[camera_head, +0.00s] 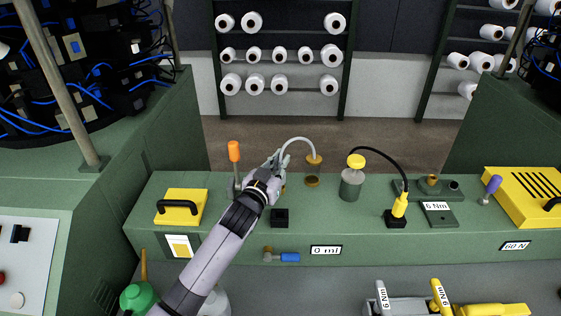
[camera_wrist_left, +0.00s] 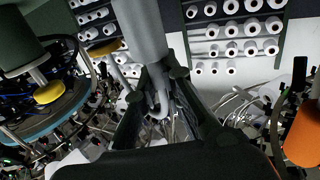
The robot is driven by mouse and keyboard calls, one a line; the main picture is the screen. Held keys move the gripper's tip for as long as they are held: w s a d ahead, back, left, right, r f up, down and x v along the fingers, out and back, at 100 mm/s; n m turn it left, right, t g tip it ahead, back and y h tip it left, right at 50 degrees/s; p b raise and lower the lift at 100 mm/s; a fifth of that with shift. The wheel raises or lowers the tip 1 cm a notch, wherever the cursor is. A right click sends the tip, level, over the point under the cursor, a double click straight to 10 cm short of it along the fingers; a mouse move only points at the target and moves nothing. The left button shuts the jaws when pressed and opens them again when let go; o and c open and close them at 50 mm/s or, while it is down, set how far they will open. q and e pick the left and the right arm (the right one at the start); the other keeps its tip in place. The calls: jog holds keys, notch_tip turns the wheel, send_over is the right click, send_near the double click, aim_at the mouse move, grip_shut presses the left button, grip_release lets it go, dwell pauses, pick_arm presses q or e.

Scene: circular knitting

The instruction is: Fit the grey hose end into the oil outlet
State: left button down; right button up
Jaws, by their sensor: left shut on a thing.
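My left gripper (camera_head: 281,163) is shut on the grey hose (camera_head: 297,140), near the middle of the bench. The hose arcs up from the gripper and comes down at the right to a brass-coloured flange (camera_head: 314,160). A brass fitting (camera_head: 312,181) with a dark centre sits on the green bench just below that flange in the picture; I cannot tell whether they touch or which one is the outlet. In the left wrist view the thick grey hose (camera_wrist_left: 143,28) passes down between the fingers. My right gripper is not in view.
An orange-handled tool (camera_head: 234,152) stands left of my gripper. A yellow box (camera_head: 181,195) lies left. A 0 ml display (camera_head: 326,250) is on the front.

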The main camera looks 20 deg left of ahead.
pick_arm(q)
jog(key=shift+f, duration=0.2)
jog(key=c, duration=1.6)
grip_release()
jog(key=shift+c, duration=0.2)
jog(key=s+a, duration=0.1)
jog(key=s, duration=1.1)
jog(key=shift+a, duration=0.15)
